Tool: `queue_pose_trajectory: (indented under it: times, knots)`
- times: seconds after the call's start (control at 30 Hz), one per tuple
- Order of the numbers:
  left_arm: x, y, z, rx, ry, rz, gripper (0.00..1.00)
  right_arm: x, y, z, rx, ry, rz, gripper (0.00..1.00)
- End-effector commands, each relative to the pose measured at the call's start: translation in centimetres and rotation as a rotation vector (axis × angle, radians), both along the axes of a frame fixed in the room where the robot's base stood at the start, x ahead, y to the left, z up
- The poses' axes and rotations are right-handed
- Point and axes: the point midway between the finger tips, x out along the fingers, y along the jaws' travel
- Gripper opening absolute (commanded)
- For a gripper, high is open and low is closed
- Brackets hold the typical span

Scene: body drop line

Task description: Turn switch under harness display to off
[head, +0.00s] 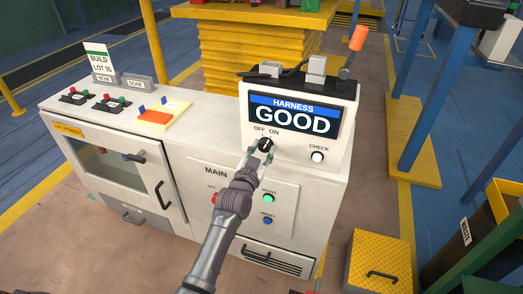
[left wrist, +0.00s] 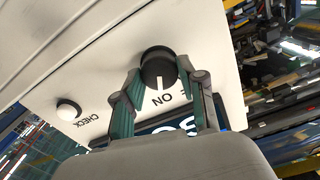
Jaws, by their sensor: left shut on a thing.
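The switch is a round black knob (head: 266,144) on the white harness box, below the display (head: 292,115), which reads "HARNESS GOOD". The labels OFF and ON stand above the knob, OFF on the left and ON on the right. In the left wrist view the knob (left wrist: 157,66) is large, and its white line points toward the ON label, which appears upside down. My right gripper is not in view.
A white CHECK button (head: 317,157) sits right of the knob. Below my left arm, the cabinet's MAIN panel (head: 284,192) has coloured buttons. An orange-tipped lever (head: 357,40) rises behind the box. A yellow step (head: 380,262) stands at lower right.

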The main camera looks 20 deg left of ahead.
Motion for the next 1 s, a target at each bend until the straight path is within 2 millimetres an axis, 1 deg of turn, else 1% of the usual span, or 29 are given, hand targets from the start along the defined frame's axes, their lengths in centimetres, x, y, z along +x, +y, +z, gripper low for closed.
queue_pose_trajectory:
  times: [0.27,0.47,1.0]
  knots:
    - [0.0,0.1,0.1,-0.029,0.000,0.002,0.06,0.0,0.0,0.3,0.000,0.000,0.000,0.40]
    - [0.0,0.2,0.3,-0.127,0.002,0.002,0.06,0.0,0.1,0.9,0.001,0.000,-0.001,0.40]
    - [0.0,0.3,0.2,-0.594,0.017,0.003,0.06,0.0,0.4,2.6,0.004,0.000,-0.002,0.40]
